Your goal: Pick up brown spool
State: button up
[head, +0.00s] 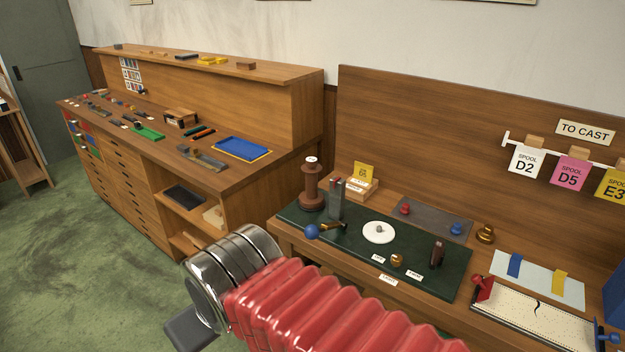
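The brown spool (312,188) stands upright at the back left corner of a dark green mat (345,236) on the right-hand bench. It has a wide base, a narrower neck and a pale top. My red ribbed arm with its chrome joint reaches in from the lower right and ends in front of the bench, left of and below the spool. A dark grey part of my arm's end (190,334) shows under the chrome joint. The fingertips are hidden or out of frame. Nothing of mine touches the spool.
Right beside the spool stand a grey upright block (337,198) and a wooden box with a yellow card (363,172). A blue-ended handle (312,231) lies in front. A white disc (379,231) is on the mat. A long drawer cabinet (140,190) stands left; green floor is free.

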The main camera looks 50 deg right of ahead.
aim_at(311, 198)
jog(key=z, duration=0.25)
jog(key=i, duration=0.75)
jog(key=z, duration=0.55)
jog(key=i, duration=0.6)
jog(key=z, duration=0.25)
